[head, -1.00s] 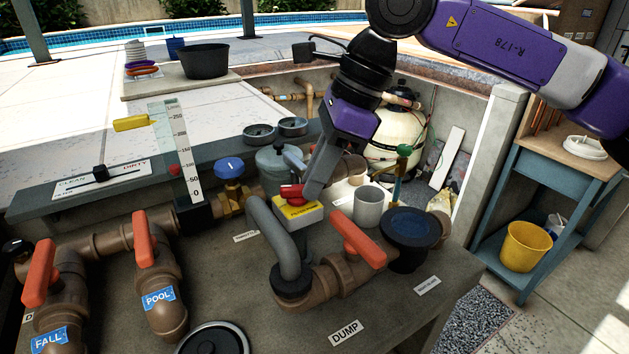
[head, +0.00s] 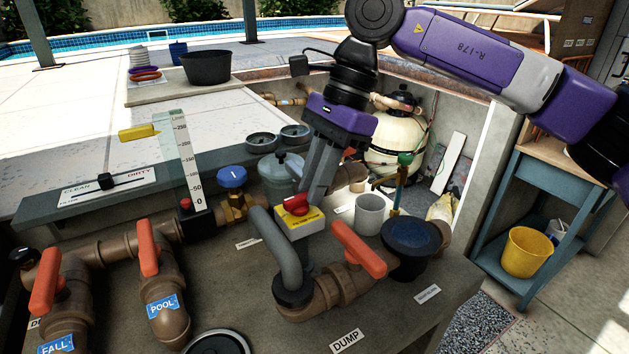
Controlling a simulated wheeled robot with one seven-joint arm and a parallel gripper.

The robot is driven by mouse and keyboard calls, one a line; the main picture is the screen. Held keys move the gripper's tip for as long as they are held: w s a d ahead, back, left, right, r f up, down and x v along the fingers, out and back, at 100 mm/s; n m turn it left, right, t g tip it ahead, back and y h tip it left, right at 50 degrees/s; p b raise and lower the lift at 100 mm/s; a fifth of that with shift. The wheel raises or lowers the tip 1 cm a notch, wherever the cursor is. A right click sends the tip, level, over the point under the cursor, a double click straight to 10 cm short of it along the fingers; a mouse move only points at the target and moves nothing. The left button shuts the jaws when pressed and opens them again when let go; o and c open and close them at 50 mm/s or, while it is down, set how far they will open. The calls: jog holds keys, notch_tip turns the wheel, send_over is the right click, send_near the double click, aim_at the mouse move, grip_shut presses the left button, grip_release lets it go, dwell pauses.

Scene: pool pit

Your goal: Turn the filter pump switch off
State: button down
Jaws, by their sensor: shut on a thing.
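The filter pump switch is a red rotary knob (head: 296,205) on a yellow-faced switch box (head: 301,222), among the pipes at the middle of the head view. My gripper (head: 309,192) reaches down from above and is shut on the red knob. The grey fingers cover the knob's right and far side, so its exact pointing and the box's label cannot be read. The clear flow gauge (head: 178,150) stands to the left, with its red float (head: 186,204) down near the 0 mark.
A grey bent pipe (head: 272,240) rises just left of the switch box. An orange-handled valve (head: 358,250) stands close on its right, near a grey cup (head: 370,213). A blue knob valve (head: 232,177) is left. Two orange-handled valves stand at front left.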

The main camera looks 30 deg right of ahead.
jog(key=shift+r, duration=0.1)
jog(key=c, duration=1.4)
grip_release()
jog(key=v, duration=0.7)
jog(key=shift+r, duration=0.35)
jog(key=shift+d, duration=0.1)
